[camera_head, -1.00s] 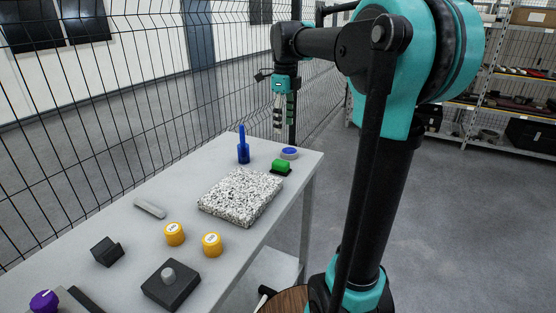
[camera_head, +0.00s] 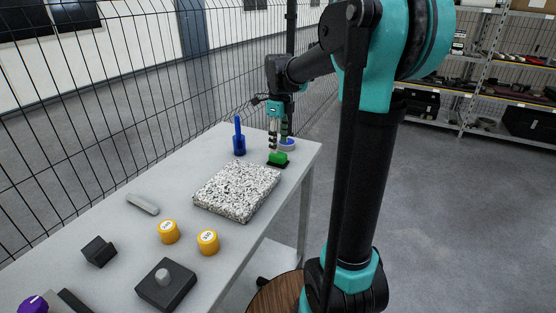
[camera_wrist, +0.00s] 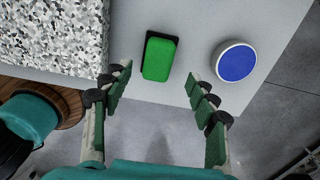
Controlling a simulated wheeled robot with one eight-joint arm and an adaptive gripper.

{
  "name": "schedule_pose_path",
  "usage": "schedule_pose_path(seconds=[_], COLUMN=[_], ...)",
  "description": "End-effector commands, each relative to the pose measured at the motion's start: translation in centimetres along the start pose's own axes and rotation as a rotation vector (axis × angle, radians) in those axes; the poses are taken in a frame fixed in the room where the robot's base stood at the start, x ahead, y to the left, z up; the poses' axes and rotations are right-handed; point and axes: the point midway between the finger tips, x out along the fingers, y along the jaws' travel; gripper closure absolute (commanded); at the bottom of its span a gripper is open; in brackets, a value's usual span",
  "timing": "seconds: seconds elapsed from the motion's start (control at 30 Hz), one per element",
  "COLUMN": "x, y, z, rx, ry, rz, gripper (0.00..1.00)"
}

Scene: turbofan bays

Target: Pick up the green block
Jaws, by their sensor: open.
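The green block (camera_head: 278,158) sits on a thin black base on the table near its far right corner. In the wrist view the green block (camera_wrist: 159,59) lies just beyond and between my fingertips, with its black base showing around its edge. My gripper (camera_head: 279,142) points down directly over the block, very close to it; in the head view I cannot tell whether the fingers touch it. In the wrist view my gripper (camera_wrist: 162,78) is open and empty, with one finger on each side of the block's line.
A round blue-topped white piece (camera_wrist: 235,62) is close to the right of the block. A speckled stone slab (camera_head: 237,190) lies to the left. A blue bottle-like object (camera_head: 239,141) stands behind the slab. The table edge (camera_wrist: 190,104) is close by. A wire fence runs behind.

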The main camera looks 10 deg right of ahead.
Motion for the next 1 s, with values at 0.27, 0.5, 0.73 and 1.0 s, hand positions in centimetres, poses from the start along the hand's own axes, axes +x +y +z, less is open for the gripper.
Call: schedule_pose_path(seconds=[0.27,0.5,0.73,1.0], x=[2.9,5.3,5.4,5.3], y=[0.2,0.3,0.3,0.3], z=[0.3,0.2,0.2,0.2], rx=[-0.001,0.000,0.000,0.000], ry=[0.000,0.000,0.000,0.000], rz=[0.000,0.000,0.000,0.000], gripper=[0.41,0.41,0.41,0.74])
